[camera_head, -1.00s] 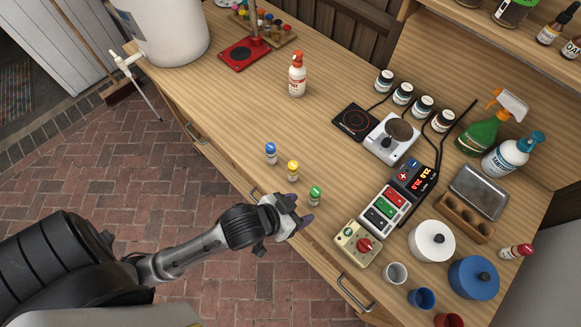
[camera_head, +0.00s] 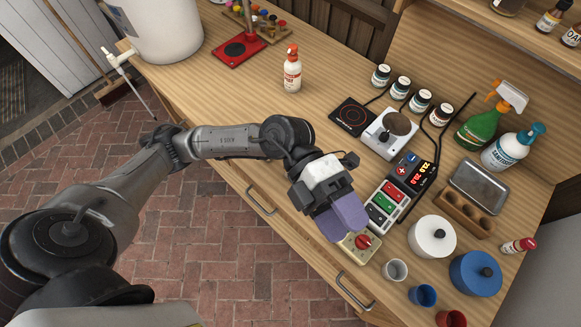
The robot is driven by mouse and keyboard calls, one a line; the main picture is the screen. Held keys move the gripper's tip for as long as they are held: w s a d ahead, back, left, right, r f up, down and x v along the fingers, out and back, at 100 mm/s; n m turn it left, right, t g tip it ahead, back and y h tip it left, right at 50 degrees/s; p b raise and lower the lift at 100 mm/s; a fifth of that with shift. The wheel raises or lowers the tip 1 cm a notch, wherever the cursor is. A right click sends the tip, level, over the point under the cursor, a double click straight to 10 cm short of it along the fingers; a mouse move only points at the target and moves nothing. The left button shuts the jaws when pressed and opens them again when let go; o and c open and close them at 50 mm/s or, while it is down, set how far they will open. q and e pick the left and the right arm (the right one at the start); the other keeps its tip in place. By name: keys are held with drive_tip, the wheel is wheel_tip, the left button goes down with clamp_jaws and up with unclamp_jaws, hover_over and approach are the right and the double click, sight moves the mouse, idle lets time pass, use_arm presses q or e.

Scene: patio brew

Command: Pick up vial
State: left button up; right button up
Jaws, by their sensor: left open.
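No vial shows now. The vials with blue, yellow and green caps seen earlier near the front edge of the wooden bench (camera_head: 240,95) are hidden behind my left arm and gripper. My left gripper (camera_head: 342,217) is open above the front part of the bench, its purple fingers pointing down and right. The fingers overlap the small beige box with a red knob (camera_head: 362,241) in the head view. Whether anything sits between the fingers cannot be seen. My right gripper is not in view.
A panel of coloured switches (camera_head: 384,206) and a display unit (camera_head: 413,173) are right of the gripper. A white lidded pot (camera_head: 431,236), blue pot (camera_head: 474,273) and small cups stand at lower right.

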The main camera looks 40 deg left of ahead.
use_arm(q)
drive_tip(key=w+a+f+n+t+y, duration=0.1)
drive_tip(key=w+a+f+t+y, duration=0.2)
drive_tip(key=a+y, duration=0.55)
drive_tip(key=w+a+f+n+t+y, duration=0.1)
drive_tip(key=w+a+f+y, duration=0.2)
drive_tip(key=w+a+y, duration=0.5)
drive_tip(key=s+a+f, duration=0.1)
drive_tip(key=f, duration=0.1)
drive_tip(key=s+f+b, duration=0.1)
drive_tip(key=f, duration=0.1)
drive_tip(key=s+a+f+b, duration=0.1)
drive_tip(key=f, duration=0.1)
drive_tip(key=shift+a+f, duration=0.35)
drive_tip(key=shift+f+b, duration=0.95)
drive_tip(key=shift+f, duration=2.3)
drive_tip(key=shift+w, duration=0.1)
drive_tip(key=shift+c, duration=0.4)
drive_tip(key=c, duration=0.9)
